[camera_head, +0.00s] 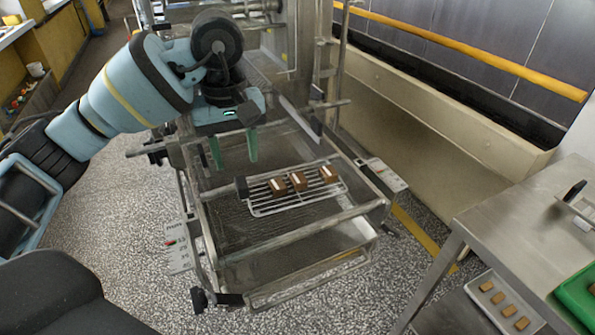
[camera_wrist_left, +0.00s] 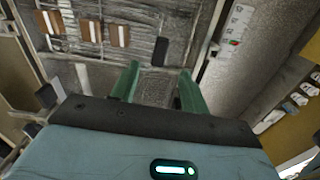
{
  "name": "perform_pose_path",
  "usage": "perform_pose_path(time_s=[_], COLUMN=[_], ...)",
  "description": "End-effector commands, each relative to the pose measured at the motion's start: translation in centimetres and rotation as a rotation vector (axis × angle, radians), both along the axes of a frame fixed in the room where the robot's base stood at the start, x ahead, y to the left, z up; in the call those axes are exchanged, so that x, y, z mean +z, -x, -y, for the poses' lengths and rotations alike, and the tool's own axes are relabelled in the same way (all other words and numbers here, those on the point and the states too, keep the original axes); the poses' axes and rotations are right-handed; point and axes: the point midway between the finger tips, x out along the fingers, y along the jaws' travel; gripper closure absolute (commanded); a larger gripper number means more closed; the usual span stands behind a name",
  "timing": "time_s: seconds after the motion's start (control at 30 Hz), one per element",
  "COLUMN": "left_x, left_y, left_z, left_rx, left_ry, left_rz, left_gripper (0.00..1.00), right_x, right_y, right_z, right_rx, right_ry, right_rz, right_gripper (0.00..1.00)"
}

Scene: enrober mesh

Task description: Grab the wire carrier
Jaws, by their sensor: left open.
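The wire carrier (camera_head: 262,208) is a flat wire rack with a black handle (camera_head: 241,187) at its left end. It lies on the mesh of the metal machine and bears three brown-and-white pieces (camera_head: 299,181). In the left wrist view its black handle (camera_wrist_left: 160,51) shows just beyond the fingertips, with the pieces (camera_wrist_left: 92,31) at upper left. My left gripper (camera_head: 234,162) has green fingers, points down and is open and empty. It is above and behind the handle, apart from it. My right gripper is not in view.
The machine's metal frame bar (camera_head: 290,237) runs in front of the carrier. A steel table (camera_head: 520,205) stands at right, with a green tray (camera_head: 575,292) and a lower tray of brown pieces (camera_head: 490,311). A beige wall (camera_head: 440,130) stands behind. Speckled floor is clear at left.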

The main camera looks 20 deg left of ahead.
Motion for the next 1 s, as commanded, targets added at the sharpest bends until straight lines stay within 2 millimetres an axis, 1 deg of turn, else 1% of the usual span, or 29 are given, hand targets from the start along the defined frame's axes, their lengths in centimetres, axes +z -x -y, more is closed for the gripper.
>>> perform_pose_path(time_s=[0.03, 0.2, 0.43, 0.67, 1.0], left_x=[0.0, -0.2, -2.5, -3.0, -7.1], left_y=[0.0, 0.0, 0.0, 0.0, -0.1], left_z=[-0.1, -0.1, 0.0, 0.1, 0.3], left_rx=[0.0, 0.0, -0.001, -0.001, 0.0], left_ry=[-0.003, -0.003, -0.001, 0.0, -0.001], left_rz=[0.0, -0.001, -0.006, -0.003, -0.002], left_gripper=[0.55, 0.55, 0.55, 0.55, 0.55], right_x=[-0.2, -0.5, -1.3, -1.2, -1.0], right_y=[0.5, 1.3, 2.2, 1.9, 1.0], right_z=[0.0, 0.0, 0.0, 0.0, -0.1], right_rx=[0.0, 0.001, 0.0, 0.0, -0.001], right_ry=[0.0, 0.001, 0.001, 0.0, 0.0], right_rz=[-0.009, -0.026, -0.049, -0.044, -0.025], right_gripper=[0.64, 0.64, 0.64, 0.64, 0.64])
